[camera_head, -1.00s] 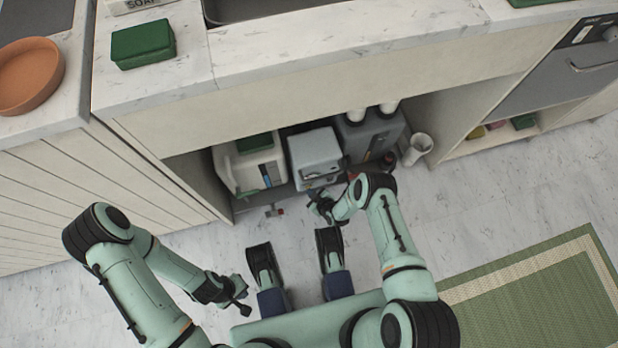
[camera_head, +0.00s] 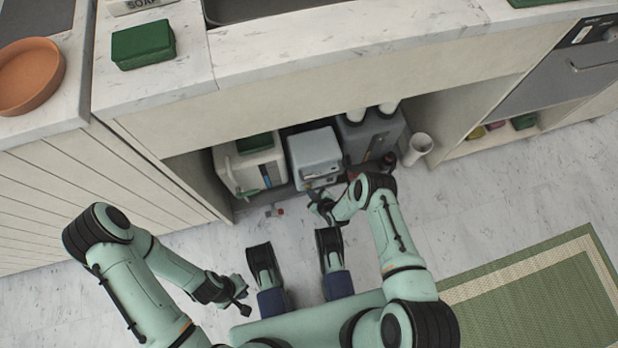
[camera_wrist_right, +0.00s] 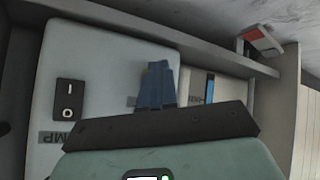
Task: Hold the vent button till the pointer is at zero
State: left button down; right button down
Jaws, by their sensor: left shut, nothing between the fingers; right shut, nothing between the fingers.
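A grey box-shaped pump unit (camera_head: 315,150) stands on the low shelf under the counter. The right wrist view shows its pale face (camera_wrist_right: 95,60) with a black I/O rocker switch (camera_wrist_right: 69,100) and a label (camera_wrist_right: 62,137) partly hidden, ending in "MP". My right gripper (camera_head: 314,195) is at the unit's front; its blue fingers (camera_wrist_right: 158,72) are shut and empty over the face's edge. I cannot tell whether they touch it. I cannot make out the vent button or the pointer. My left gripper (camera_head: 243,299) is shut and empty, low above the floor, away from the shelf.
A cream container (camera_head: 248,170) stands left of the unit and a dark grey machine (camera_head: 370,135) right of it. A white cup (camera_head: 418,147) stands further right. A red and white piece (camera_wrist_right: 262,40) sits near the shelf edge.

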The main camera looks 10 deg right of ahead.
pick_arm(q)
jog(key=shift+s+r+p, duration=0.1)
jog(key=shift+r+p, duration=0.3)
jog(key=shift+p, duration=0.1)
pick_arm(e)
jog(key=shift+s, duration=0.8)
